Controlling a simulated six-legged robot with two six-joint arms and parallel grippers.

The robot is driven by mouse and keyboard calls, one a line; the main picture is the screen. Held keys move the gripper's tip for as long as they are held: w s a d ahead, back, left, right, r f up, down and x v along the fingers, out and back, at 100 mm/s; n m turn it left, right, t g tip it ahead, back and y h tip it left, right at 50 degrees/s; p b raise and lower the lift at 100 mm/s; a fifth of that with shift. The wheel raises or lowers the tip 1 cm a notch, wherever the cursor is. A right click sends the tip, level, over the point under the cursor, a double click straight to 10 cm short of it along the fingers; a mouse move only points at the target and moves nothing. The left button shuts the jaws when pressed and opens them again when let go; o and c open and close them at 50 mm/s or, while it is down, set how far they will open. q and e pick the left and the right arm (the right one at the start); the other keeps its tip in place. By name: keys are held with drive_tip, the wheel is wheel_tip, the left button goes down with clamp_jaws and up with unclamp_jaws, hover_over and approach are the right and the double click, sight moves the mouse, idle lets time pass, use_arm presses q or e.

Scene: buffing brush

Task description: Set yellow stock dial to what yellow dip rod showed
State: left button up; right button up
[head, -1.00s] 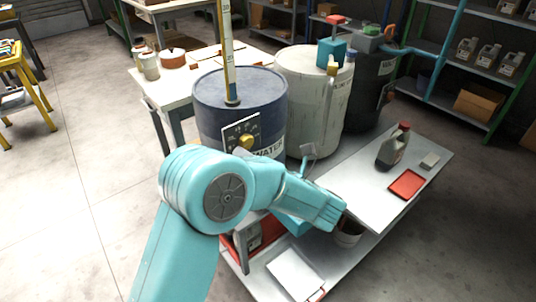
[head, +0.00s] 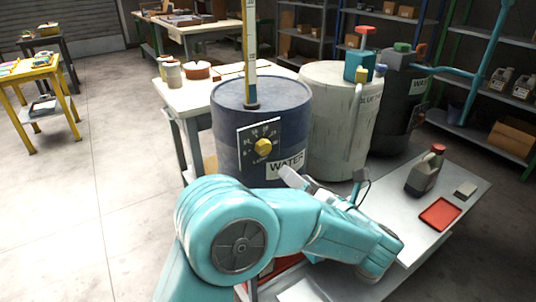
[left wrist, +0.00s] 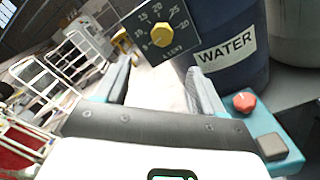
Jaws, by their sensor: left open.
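The yellow stock dial is a dark panel (head: 244,150) with a yellow knob (head: 263,146), on the front of the blue WATER drum (head: 230,125). In the left wrist view the panel (left wrist: 181,12) shows numbers around the yellow knob (left wrist: 160,34); the knob's exact setting is hard to read. The yellow dip rod (head: 249,50) stands upright from the drum top; its marks are too small to read. My left gripper (head: 289,176) is open and empty, below and right of the knob in the head view. In the left wrist view the knob lies beyond the open fingers (left wrist: 160,82), apart from them.
A pale drum (head: 325,110) and a black drum (head: 400,110) stand right of the blue drum. A dark bottle (head: 425,172) and red tray (head: 440,213) sit on the grey bench (head: 408,235). A teal block with a red knob (left wrist: 245,101) is close to the right finger.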

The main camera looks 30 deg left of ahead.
sight(266, 149)
use_arm(q)
drive_tip(key=x, duration=1.3)
drive_tip(key=shift+w+a, duration=0.1)
drive_tip(key=shift+w, duration=0.2)
drive_tip(key=shift+c, duration=0.3)
drive_tip(key=c, duration=1)
